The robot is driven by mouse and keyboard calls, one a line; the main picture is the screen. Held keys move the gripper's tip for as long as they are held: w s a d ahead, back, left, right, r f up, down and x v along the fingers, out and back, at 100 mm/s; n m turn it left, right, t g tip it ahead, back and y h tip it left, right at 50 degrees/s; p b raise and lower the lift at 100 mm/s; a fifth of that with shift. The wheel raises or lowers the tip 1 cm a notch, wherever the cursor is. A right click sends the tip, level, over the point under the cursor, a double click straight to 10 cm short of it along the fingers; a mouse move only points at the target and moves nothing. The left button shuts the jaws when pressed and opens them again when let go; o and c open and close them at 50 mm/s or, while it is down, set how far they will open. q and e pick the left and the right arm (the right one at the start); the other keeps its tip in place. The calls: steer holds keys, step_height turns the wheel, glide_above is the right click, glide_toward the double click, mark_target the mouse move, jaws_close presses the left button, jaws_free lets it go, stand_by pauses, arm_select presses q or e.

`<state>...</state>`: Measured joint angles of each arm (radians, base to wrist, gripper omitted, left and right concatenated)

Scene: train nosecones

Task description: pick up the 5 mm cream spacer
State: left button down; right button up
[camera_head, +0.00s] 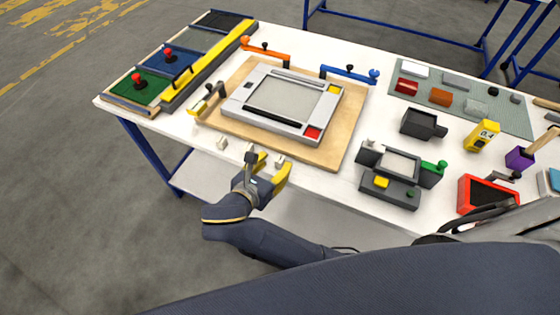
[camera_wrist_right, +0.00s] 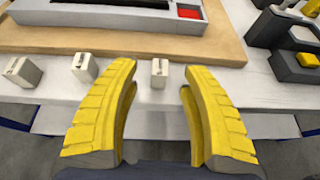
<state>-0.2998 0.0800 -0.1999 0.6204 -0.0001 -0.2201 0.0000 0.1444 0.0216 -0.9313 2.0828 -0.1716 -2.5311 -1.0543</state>
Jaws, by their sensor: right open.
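Three small cream spacer blocks stand in a row along the front edge of the white table: a left one (camera_head: 222,142), a middle one (camera_head: 249,147) and a right one (camera_head: 280,160). The wrist view also shows the left (camera_wrist_right: 24,72), middle (camera_wrist_right: 85,67) and right (camera_wrist_right: 160,74) blocks, each with a small dark mark on top. The marks are too small to read, so I cannot tell which is 5 mm. My right gripper (camera_head: 273,167) is open and empty, with yellow fingers. In the wrist view the right block appears between its fingertips (camera_wrist_right: 160,68), touching neither. My left gripper is out of view.
A wooden board (camera_head: 349,136) with a grey frame (camera_head: 331,106) lies behind the blocks. A dark fixture (camera_head: 386,189) with a yellow button stands to the right. Coloured trays (camera_head: 138,88) are at the far left. The table strip around the blocks is clear.

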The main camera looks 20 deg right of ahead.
mark_target(280, 162)
steer(key=shift+x, duration=1.5)
steer(key=shift+o, duration=0.3)
jaws_close()
